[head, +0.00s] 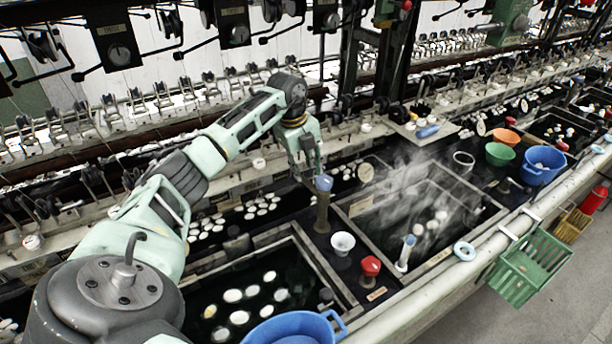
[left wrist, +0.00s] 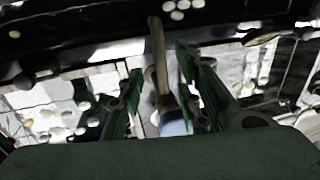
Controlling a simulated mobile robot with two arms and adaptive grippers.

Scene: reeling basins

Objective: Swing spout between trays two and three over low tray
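The spout (head: 322,212) is a brown upright post with a blue top on the divider between two dark basins. The front-left tray (head: 298,236) holds water and several white cocoons. The tray to the right (head: 347,213) steams and holds a few cocoons. I cannot tell which water level is lower. My left gripper (head: 308,172) points down at the spout's blue top. In the left wrist view the spout (left wrist: 160,70) stands between the two spread fingers (left wrist: 158,72), with gaps beside it. My right gripper is not in view.
On the divider are a white cup (head: 342,243) and a red knob (head: 371,266). A blue basin (head: 294,328) stands at the front. A blue-topped tool (head: 406,253) leans in the steaming tray. Green and blue bowls stand farther right; reeling machinery fills the back.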

